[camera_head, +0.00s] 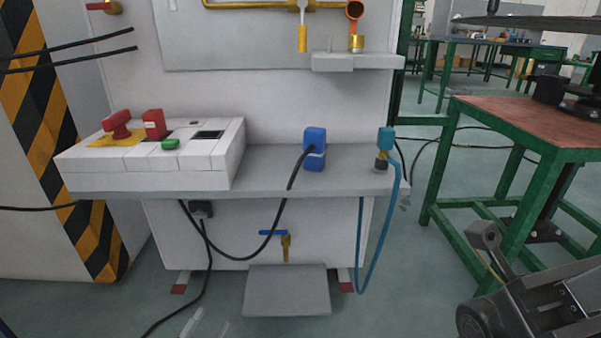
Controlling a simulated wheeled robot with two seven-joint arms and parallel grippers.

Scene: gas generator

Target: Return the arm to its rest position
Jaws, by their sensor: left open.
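My left gripper (207,326) shows only as two pale fingertips at the bottom edge, left of centre. The tips are apart, with nothing seen between them. They appear in front of the floor, below the machine's shelf and left of the grey foot plate. The rest of this gripper is below the picture. A dark grey part of my right arm fills the lower right corner; its gripper fingers do not show.
The grey machine shelf (270,181) carries a white control box (150,178), a blue block (314,149) and a blue-hosed fitting (386,140). Black cables and the hose hang below. A green-framed table (530,135) stands right. A grey foot plate (287,292) is low in the middle.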

